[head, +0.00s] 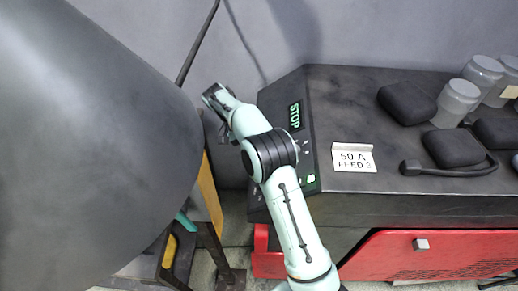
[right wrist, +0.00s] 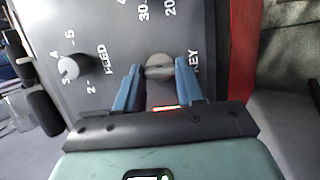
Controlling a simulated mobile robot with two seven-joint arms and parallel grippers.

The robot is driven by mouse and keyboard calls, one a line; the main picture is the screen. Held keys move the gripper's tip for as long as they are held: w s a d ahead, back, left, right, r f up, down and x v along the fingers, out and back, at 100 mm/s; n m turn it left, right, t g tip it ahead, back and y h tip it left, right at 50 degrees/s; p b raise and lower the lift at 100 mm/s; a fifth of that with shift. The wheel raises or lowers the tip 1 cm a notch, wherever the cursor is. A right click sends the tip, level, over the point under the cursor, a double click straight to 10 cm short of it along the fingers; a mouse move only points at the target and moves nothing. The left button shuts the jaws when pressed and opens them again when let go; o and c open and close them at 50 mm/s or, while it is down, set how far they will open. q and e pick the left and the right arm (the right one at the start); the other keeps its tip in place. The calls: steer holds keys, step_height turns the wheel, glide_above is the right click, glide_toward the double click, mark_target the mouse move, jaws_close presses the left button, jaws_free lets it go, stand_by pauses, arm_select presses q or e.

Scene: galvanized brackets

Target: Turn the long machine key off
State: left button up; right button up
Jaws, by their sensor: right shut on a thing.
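The machine key (right wrist: 159,61) is a grey, rounded grip above the word KEY on the dark control panel in the right wrist view. My right gripper (right wrist: 158,71) has its two blue fingers on either side of the key and is shut on it. The key's lower part is hidden between the fingers. In the head view my right arm covers part of the machine panel, and the key cannot be made out there. My left gripper is not in view.
A pale FEED dial (right wrist: 69,68) is beside the key. A card reading "50 A FEED 3" (head: 353,158) stands on the machine top, with dark cases (head: 407,102) and grey jars (head: 456,101) to its right. A large grey rounded shape (head: 90,140) fills the left.

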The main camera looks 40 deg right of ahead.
steer(key=o, duration=1)
steer(key=shift+o, duration=0.2)
